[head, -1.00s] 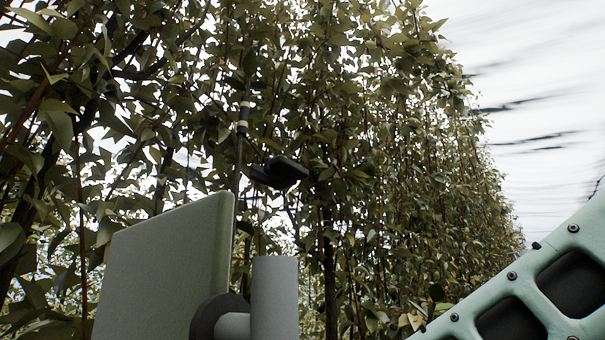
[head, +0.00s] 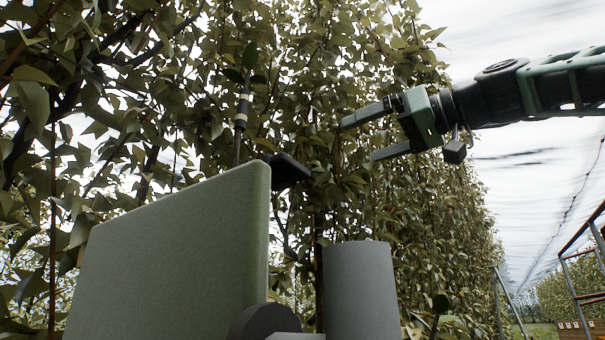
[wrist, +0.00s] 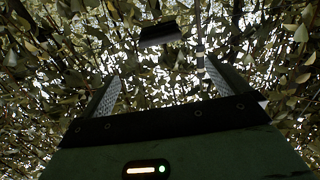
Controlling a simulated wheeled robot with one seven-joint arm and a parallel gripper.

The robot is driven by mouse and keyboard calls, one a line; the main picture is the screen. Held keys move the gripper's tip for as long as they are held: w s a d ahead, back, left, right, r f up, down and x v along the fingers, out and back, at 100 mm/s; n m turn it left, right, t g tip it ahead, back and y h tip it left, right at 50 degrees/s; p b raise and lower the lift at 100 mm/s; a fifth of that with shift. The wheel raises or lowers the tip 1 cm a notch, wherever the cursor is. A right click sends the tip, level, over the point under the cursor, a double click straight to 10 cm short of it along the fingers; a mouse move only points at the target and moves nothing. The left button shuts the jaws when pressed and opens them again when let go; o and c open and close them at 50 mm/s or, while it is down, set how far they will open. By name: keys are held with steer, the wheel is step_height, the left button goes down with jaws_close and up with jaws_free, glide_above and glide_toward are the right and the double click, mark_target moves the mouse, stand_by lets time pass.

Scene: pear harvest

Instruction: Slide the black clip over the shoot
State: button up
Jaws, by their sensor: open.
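The black clip (head: 288,170) is a dark, blocky piece in front of the foliage, just above the corner of a green-grey panel in the head view. In the wrist view the clip (wrist: 158,33) appears beyond my fingertips, near the top centre. The shoot (head: 237,145) is a thin upright stem with a dark, pale-banded section, left of the clip and apart from it. It also seems to show in the wrist view (wrist: 200,50), by the right fingertip. My gripper (head: 358,140) is open and empty, right of the clip, fingers pointing left. What holds the clip is hidden.
Dense leafy branches (head: 390,200) form a wall behind the clip and shoot. The green-grey panel (head: 180,250) and a grey cylinder (head: 358,290) block the lower view. A red-railed metal frame (head: 585,270) stands at the right. Open sky lies upper right.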

mark_target(298, 163)
steer(key=p+x, duration=0.3)
steer(key=x, duration=0.5)
steer(key=p+x, duration=0.4)
steer(key=x, duration=0.4)
steer(key=shift+r, duration=0.25)
steer(key=shift+w+a+f+p, duration=0.15)
steer(key=shift+w+a+p, duration=0.2)
steer(key=shift+w+a, duration=0.1)
